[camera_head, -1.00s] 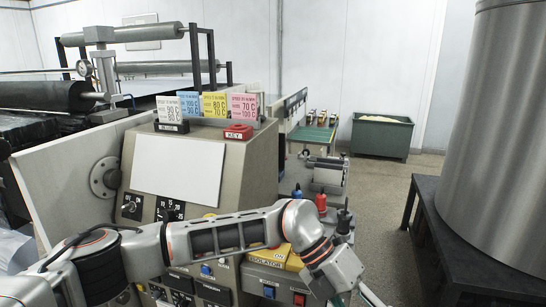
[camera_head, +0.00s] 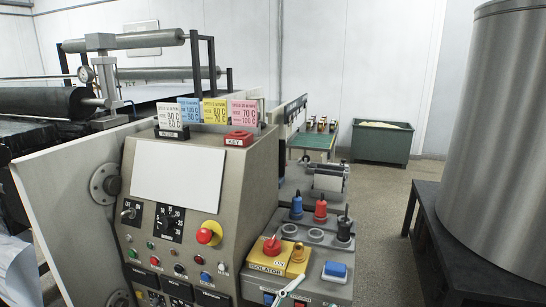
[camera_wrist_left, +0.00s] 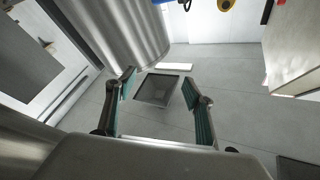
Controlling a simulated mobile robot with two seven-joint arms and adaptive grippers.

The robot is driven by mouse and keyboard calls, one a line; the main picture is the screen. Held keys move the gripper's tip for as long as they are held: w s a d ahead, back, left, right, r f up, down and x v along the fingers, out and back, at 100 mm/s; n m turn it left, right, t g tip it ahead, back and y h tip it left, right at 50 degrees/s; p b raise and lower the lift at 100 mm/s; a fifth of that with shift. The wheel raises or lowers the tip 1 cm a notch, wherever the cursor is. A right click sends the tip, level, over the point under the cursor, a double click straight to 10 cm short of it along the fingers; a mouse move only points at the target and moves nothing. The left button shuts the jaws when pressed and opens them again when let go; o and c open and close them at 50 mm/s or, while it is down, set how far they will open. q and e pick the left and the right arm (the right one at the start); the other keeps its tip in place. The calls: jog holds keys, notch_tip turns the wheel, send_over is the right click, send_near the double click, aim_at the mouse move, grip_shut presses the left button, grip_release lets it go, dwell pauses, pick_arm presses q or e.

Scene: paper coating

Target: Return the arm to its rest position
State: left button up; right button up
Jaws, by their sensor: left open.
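My left gripper (camera_wrist_left: 160,98) shows only in the left wrist view. Its two fingers with green pads stand apart and nothing is between them. Beyond the fingers is the grey floor with a dark square recess or tray (camera_wrist_left: 163,90). The left arm is out of the head view. My right gripper is in neither view.
The control console (camera_head: 190,215) stands at the left of the head view, with the isolator box (camera_head: 280,258) beside it. A large metal cylinder (camera_head: 495,130) on a black stand (camera_head: 450,240) is at the right. A green bin (camera_head: 381,143) is at the back. Floor between is clear.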

pick_arm(q)
jog(key=s+a+f+n+y, duration=0.2)
jog(key=a+f+n+y, duration=0.25)
jog(key=a+f, duration=0.4)
jog(key=s+a+f+n+y, duration=0.2)
jog(key=a+f+n+y, duration=0.25)
jog(key=a+f, duration=0.4)
jog(key=s+a+f+n+g+y, duration=0.1)
jog(key=s+a+f+g+y, duration=0.3)
jog(key=s+a+f, duration=0.7)
notch_tip(320, 180, down, 3)
jog(key=shift+s+r+n, duration=0.2)
jog(key=shift+s+n, duration=0.2)
jog(key=shift+s, duration=0.45)
